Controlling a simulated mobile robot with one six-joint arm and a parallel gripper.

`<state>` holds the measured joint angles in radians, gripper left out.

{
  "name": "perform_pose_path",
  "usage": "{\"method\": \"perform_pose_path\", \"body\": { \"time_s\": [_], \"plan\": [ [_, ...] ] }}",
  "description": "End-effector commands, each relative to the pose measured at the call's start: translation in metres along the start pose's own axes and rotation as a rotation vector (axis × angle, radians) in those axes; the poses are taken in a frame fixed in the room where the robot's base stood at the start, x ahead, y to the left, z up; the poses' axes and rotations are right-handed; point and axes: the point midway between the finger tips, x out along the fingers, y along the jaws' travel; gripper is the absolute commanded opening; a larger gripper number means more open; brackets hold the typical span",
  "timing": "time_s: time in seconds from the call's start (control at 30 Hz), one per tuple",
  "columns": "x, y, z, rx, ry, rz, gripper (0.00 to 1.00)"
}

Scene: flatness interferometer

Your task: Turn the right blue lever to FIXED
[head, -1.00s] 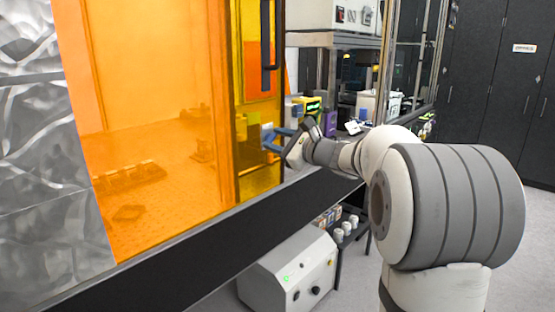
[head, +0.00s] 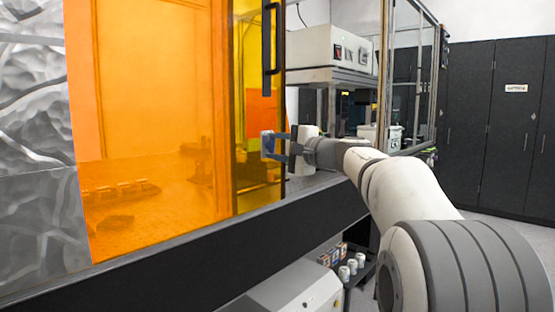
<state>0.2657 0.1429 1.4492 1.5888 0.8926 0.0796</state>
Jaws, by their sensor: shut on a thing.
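My gripper (head: 276,145) reaches in from the right to the right edge of the orange enclosure. Its fingers are shut on a small blue piece (head: 266,143), which seems to be the blue lever. The piece is at the amber door panel's right side, just below and left of the dark vertical handle. The fingers hide part of it, and it is too small to tell its angle. No FIXED marking can be read, and no second blue lever can be made out.
The amber panel (head: 150,120) fills the left, with a crumpled silvery surface beside it. A dark ledge (head: 180,255) runs below. A white instrument box (head: 330,48) stands on a shelf behind. Black cabinets (head: 500,120) line the right; a white unit (head: 295,290) is below.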

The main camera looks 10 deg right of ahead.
Motion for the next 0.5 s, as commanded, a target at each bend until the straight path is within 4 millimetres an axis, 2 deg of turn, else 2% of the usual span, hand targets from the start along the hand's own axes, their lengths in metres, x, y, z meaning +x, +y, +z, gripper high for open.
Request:
{"method": "perform_pose_path", "body": {
  "time_s": [0.03,0.5],
  "plan": [
    [0.0004,0.0045,-0.0003,-0.017,-0.002,0.002,0.14],
    [0.0005,0.0022,-0.0001,-0.076,-0.002,0.004,0.14]
  ]
}}
